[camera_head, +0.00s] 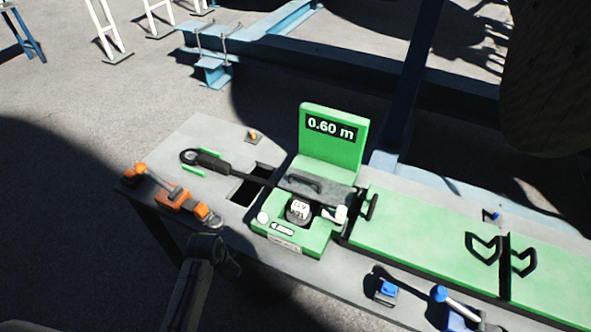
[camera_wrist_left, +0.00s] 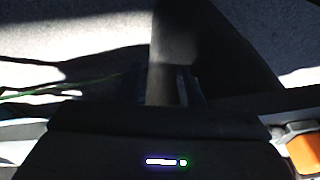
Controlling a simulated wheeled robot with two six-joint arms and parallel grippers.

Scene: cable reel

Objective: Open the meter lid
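The green cable meter (camera_head: 318,240) stands on the grey bench, with an upright display panel (camera_head: 333,143) reading "0.60 m" at its back. Its dark grey lid (camera_head: 338,195) with a black handle (camera_head: 303,183) lies roughly flat across the meter behind the round counter (camera_head: 298,211). My right gripper is not in view.
Orange-handled tool (camera_head: 172,198) lies on the bench's left part, beside a rectangular opening (camera_head: 251,186). Green trough covers (camera_head: 430,235) extend right of the meter. A blue block (camera_head: 386,291) and a blue-handled tool (camera_head: 458,306) sit at the front right.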

